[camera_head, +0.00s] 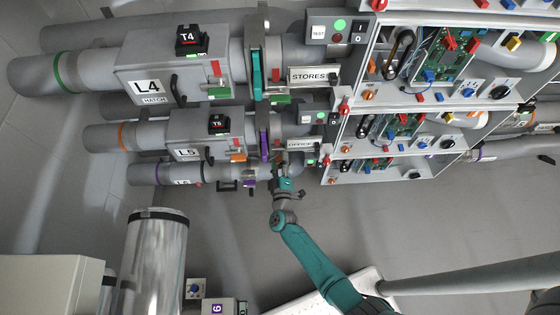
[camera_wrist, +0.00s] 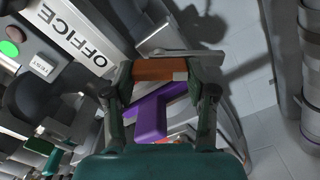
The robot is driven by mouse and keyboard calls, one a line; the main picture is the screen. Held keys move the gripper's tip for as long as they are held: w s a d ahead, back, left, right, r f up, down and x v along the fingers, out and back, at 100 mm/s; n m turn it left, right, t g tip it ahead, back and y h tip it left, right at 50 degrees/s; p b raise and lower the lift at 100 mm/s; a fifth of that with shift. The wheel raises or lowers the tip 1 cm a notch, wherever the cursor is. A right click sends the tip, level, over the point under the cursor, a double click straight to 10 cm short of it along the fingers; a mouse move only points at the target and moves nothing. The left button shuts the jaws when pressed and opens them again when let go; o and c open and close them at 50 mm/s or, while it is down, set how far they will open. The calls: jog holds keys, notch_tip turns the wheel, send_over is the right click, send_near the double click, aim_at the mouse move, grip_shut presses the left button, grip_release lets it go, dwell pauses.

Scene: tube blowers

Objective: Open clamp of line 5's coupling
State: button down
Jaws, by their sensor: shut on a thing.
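The line 5 pipe (camera_head: 105,136) has an orange ring and an L5 housing (camera_head: 187,146). Its coupling (camera_head: 264,145) shows as an upright purple band left of the OFFICE sign. My gripper (camera_head: 285,177) is at the lower right of this coupling, reaching up from below. In the wrist view, my gripper (camera_wrist: 164,84) has its two dark fingers on either side of an orange handle (camera_wrist: 153,69) and is shut on it. A purple T-shaped part (camera_wrist: 152,116) lies just below the handle between the fingers. The head view does not show the grip clearly.
The OFFICE sign (camera_wrist: 76,40) and a green button (camera_wrist: 9,48) are close left of the fingers. Line 4's housing (camera_head: 148,85) is above, and line 6's pipe (camera_head: 165,175) below. Open-front equipment boxes (camera_head: 345,150) stand right. A metal cylinder (camera_head: 155,250) stands lower left.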

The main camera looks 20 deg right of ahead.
jog(key=n, duration=0.6)
jog(key=shift+a+f+n, duration=0.1)
jog(key=shift+f+n, duration=0.05)
jog(key=shift+n, duration=0.25)
dwell(0.4)
jog(key=shift+c, duration=1.8)
grip_release()
jog(key=v, duration=1.2)
